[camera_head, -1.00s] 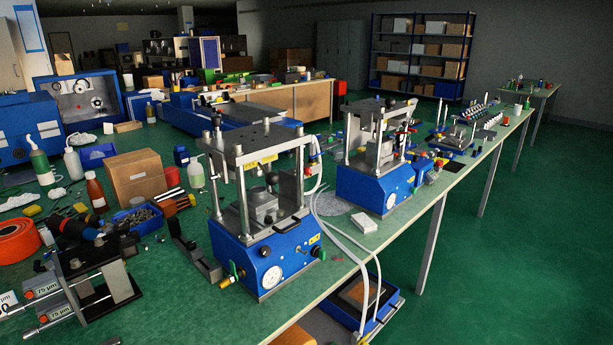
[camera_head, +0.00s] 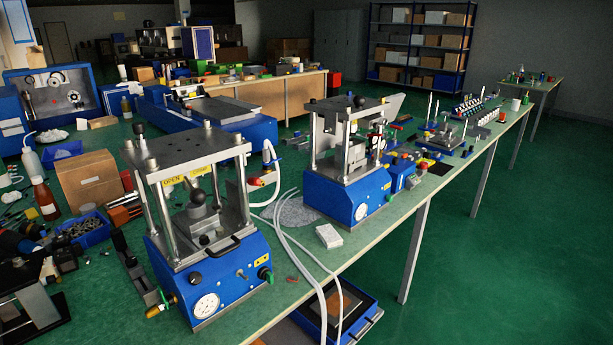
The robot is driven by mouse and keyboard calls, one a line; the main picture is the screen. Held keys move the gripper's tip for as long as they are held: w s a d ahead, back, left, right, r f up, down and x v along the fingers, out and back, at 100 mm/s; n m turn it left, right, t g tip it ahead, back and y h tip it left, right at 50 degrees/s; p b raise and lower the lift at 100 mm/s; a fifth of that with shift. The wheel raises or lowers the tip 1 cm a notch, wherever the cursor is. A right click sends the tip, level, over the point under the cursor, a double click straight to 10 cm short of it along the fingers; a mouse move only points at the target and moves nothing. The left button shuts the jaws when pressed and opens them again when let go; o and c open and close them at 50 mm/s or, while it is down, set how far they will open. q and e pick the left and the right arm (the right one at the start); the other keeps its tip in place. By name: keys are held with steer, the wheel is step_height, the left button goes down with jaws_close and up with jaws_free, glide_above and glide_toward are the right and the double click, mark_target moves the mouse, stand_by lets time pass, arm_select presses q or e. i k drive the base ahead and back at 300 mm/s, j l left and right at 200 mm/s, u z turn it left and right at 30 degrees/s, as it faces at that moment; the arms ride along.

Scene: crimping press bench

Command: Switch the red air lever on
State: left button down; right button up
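A small red part (camera_head: 256,183), which looks like the red air lever, sits at the back right of the near blue press (camera_head: 208,285), beside a white hose (camera_head: 268,208). It is small in the picture, and I cannot tell its exact position, on or off. Neither of my grippers is in view.
A second blue press (camera_head: 345,197) stands behind to the right. A cardboard box (camera_head: 92,182) and a blue bin (camera_head: 86,230) stand to the left. The floor (camera_head: 480,260) at right is clear.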

mark_target(251, 181)
steer(key=i+l, duration=0.35)
steer(key=l, duration=0.15)
steer(key=i+l+z, duration=0.1)
steer(key=i+l, duration=0.25)
steer(key=l, duration=0.15)
